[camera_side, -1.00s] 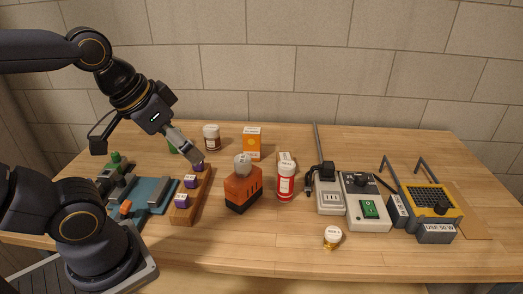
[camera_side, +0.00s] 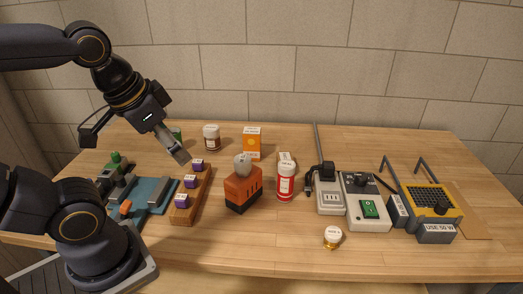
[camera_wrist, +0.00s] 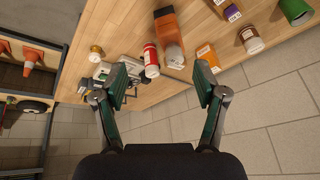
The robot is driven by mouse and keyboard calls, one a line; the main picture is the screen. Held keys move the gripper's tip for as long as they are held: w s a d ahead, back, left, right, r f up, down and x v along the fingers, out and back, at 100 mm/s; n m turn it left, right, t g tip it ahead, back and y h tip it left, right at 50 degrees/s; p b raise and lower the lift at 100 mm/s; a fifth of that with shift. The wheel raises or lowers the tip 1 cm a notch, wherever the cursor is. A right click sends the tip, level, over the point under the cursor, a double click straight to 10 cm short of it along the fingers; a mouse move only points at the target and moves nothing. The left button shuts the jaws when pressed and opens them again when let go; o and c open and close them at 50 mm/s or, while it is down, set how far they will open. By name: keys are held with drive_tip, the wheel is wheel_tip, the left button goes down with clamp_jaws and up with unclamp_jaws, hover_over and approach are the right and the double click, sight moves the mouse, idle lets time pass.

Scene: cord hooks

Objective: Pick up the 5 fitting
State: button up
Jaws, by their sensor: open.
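Several purple fittings with white labels sit in a row on a wooden rack (camera_side: 186,214): a near one (camera_side: 181,201), a middle one (camera_side: 190,182) and a far one (camera_side: 198,164). Their numbers are too small to read, so I cannot tell which is 5. My gripper (camera_side: 184,158) is tilted down toward the right, close to the rack's far end in the side view, and holds nothing. In the wrist view my gripper (camera_wrist: 162,88) is open, its two fingers wide apart. What seems to be the rack's end, with a purple patch, shows at that view's top edge.
Right of the rack stand an orange device (camera_side: 243,188) and a red bottle (camera_side: 286,182). Behind are a brown jar (camera_side: 211,138) and an orange box (camera_side: 252,141). A blue fixture (camera_side: 150,193) lies left. Power units (camera_side: 367,204) stand farther right. Front table is mostly clear.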

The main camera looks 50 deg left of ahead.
drive_tip(key=w+a+r+m+g+y, duration=0.35)
drive_tip(key=w+a+m+y, duration=0.2)
drive_tip(key=w+y, duration=0.2)
drive_tip(key=m+t+y, duration=0.5)
drive_tip(key=m+t, duration=0.5)
drive_tip(key=m, duration=0.5)
hover_over(332, 239)
drive_tip(key=s+a, duration=0.4)
drive_tip(key=a, duration=0.1)
wheel_tip(332, 239, down, 12)
drive_tip(key=s+d+f+m+t+h, duration=0.1)
drive_tip(key=d+f+m+t, duration=0.15)
drive_tip(key=d+f, duration=0.25)
drive_tip(key=s+d+f+m+t+h, duration=0.1)
drive_tip(key=s+d+f+m+h, duration=0.1)
drive_tip(key=s+d+f+m, duration=0.3)
drive_tip(key=s+d+f+m+t+h, duration=0.1)
drive_tip(key=s+f+m+t+h, duration=0.15)
drive_tip(key=f, duration=0.55)
drive_tip(key=shift+g, duration=0.55)
drive_tip(key=x, duration=1)
drive_tip(key=shift+a+r, duration=0.15)
drive_tip(key=shift+d+x, duration=0.2)
drive_tip(key=shift+x, duration=2.6)
drive_tip(key=shift+r, duration=0.1)
drive_tip(key=c, duration=1.2)
drive_tip(key=shift+c, duration=0.5)
